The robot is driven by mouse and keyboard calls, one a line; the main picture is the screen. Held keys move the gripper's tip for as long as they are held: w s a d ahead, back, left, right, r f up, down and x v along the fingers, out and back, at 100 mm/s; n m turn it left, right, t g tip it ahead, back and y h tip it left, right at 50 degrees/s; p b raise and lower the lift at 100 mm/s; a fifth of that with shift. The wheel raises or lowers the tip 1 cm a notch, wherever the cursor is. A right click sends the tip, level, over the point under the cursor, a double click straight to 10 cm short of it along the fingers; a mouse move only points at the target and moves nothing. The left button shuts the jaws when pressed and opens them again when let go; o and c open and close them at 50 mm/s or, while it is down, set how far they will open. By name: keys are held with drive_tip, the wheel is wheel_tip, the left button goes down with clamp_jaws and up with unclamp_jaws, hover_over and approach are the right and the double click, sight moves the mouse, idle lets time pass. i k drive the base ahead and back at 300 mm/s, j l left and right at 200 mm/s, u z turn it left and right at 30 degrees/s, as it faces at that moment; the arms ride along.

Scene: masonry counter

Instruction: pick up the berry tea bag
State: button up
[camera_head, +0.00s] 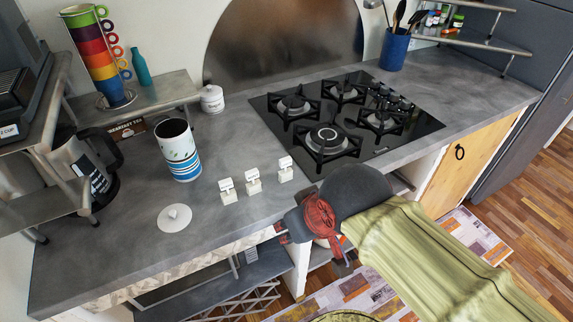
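Three small white tea bags with tags stand in a slanting row on the grey counter: a left one (228,197), a middle one (253,187) and a right one (285,174). Their labels are too small to read, so I cannot tell which is berry. My gripper (281,232), dark and red, is at the counter's front edge, below and to the right of the row in the picture. It looks apart from the tea bags. Its fingers are small and mostly hidden by its own body, so their opening does not show.
An open patterned canister (180,152) and a round white lid (174,218) are left of the tea bags. A black gas hob (398,141) lies to the right. A stack of coloured cups (96,50), a lidded white jar (212,99) and a blue utensil pot (394,51) stand farther back.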

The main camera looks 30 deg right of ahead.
sight(230, 196)
drive_tip(key=k+j, duration=0.15)
drive_tip(key=j, duration=0.2)
drive_tip(key=k+j, duration=0.1)
drive_tip(key=j, duration=0.3)
drive_tip(key=k+j, duration=0.15)
drive_tip(key=j, duration=0.2)
drive_tip(key=k+j, duration=0.1)
drive_tip(key=j, duration=0.3)
drive_tip(key=z, duration=0.05)
